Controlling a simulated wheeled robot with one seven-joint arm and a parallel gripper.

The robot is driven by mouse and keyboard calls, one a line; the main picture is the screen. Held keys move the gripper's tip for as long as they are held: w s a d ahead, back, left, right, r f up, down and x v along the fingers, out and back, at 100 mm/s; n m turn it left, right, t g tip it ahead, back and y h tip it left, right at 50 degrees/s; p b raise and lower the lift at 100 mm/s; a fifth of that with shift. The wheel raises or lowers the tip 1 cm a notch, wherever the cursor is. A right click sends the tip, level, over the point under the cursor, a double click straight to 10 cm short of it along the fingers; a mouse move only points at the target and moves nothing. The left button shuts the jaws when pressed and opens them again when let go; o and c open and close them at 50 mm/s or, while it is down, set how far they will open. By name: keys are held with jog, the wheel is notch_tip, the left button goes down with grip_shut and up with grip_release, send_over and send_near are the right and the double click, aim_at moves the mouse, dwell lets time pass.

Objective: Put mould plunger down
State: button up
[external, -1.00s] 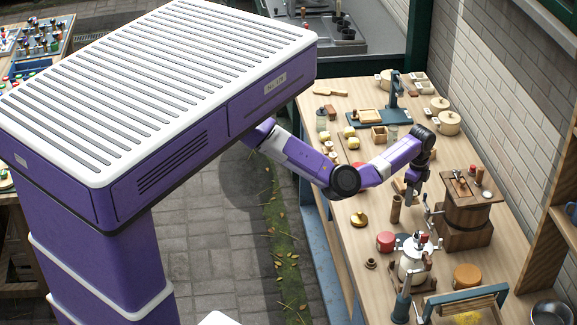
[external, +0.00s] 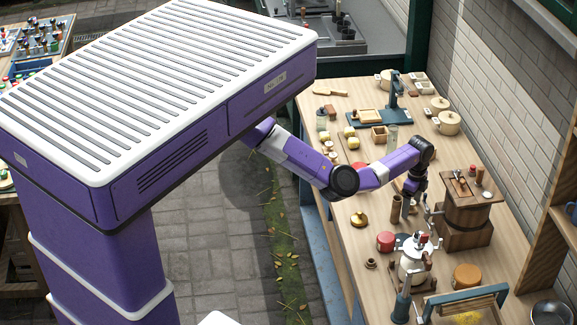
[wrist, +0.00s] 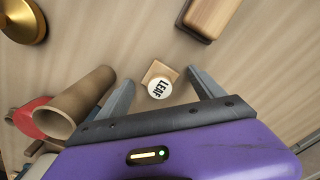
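The mould plunger (wrist: 160,84) shows in the wrist view as a square wooden piece with a round white top marked "LEAF". It lies between and a little beyond the two fingers of my gripper (wrist: 160,80). The fingers are spread, with a visible gap on each side of the plunger. In the external view my gripper (external: 409,198) points down low over the wooden table (external: 350,255), just right of a brown hollow tube (external: 396,209). The plunger cannot be made out there.
The tube (wrist: 75,102) lies close left of the fingers in the wrist view, with a red thing (wrist: 28,118) behind it. A wooden block (wrist: 210,15) and a brass piece (wrist: 22,18) are further off. A wooden churn (external: 466,210) stands close right of my gripper.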

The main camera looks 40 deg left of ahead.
notch_tip(320, 180, up, 12)
jog(key=b, duration=0.1)
jog(key=shift+r, duration=0.2)
dwell(0.3)
jog(key=shift+w, duration=0.1)
dwell(0.5)
